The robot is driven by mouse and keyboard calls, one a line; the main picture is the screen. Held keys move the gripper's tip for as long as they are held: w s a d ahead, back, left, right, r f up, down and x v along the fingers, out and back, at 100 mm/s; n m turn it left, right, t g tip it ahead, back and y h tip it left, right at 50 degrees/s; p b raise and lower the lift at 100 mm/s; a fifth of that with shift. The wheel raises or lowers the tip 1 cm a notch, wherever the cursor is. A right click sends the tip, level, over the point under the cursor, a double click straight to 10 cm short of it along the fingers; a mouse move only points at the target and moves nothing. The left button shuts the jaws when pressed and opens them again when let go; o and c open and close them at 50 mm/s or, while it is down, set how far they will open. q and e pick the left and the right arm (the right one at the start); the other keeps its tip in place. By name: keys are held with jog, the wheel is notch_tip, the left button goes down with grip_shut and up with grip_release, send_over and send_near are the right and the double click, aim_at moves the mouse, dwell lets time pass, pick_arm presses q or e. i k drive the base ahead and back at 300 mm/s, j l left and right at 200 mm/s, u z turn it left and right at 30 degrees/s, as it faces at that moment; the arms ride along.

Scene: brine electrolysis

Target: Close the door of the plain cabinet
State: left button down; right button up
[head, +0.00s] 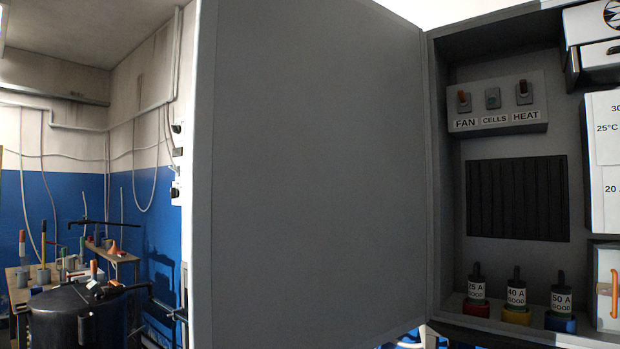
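A grey cabinet door (315,170) stands wide open and fills the middle of the head view. It is hinged along its right side to a grey cabinet (445,190), whose inside is exposed at the right. Inside are a switch panel (497,104) labelled FAN, CELLS and HEAT, and a black slatted panel (517,198). Three fuses marked 25 A (477,292), 40 A (516,297) and 50 A (561,302) stand on the cabinet floor in coloured bases. No label names this cabinet as the plain one. Neither gripper is in view.
White boxes or cards (603,160) and a box with an orange handle (607,285) are at the right edge. At the left, a black tank (75,315) stands near a bench (115,257) with several tools. The door hides the room behind it.

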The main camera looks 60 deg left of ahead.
aim_at(309, 222)
jog(key=k+j+z, duration=0.2)
jog(key=k+j, duration=0.85)
jog(key=j+z, duration=0.15)
jog(key=j, duration=1.65)
jog(key=i+j, duration=0.1)
jog(key=j, duration=0.15)
jog(key=i+j, duration=0.1)
jog(key=j, duration=0.15)
jog(key=z, duration=0.05)
